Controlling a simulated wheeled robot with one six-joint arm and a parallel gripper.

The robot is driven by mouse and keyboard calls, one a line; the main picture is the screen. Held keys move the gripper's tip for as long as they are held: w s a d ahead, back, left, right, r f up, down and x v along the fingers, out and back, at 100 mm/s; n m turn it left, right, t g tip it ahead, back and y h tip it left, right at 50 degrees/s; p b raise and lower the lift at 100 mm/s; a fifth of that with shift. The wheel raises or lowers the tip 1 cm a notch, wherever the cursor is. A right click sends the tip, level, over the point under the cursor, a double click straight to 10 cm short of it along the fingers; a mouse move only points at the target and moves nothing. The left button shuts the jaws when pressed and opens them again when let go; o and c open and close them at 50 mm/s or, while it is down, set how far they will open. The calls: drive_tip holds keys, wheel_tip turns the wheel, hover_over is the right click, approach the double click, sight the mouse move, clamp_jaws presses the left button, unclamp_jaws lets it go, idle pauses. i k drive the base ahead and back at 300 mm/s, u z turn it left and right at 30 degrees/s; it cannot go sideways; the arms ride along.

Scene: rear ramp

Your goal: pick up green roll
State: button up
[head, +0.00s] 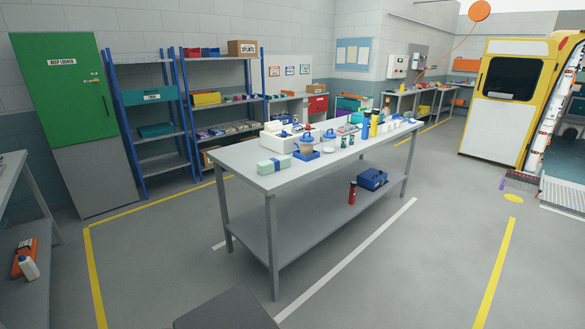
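A long grey worktable (240,158) stands in the middle of the head view with many small things on top. Two small dark green items (343,143) stand near the middle of its front edge, beside a blue-lidded container (329,139). They are too small for me to tell whether either is the green roll. A pale green box with a blue band (273,165) lies at the table's near left end. My gripper is not in view.
A red bottle (352,192) and a blue crate (372,179) are on the table's lower shelf. A green cabinet (62,95) and blue-framed shelves (150,112) line the back left. Open floor (420,270) lies right of the table.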

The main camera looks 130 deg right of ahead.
sight(273, 165)
drive_tip(key=z, duration=4.15)
drive_tip(key=k, duration=0.2)
drive_tip(key=z, duration=0.9)
drive_tip(key=i, duration=2.85)
drive_tip(key=u, duration=3.45)
drive_tip(key=i, duration=0.4)
drive_tip(key=z, duration=0.1)
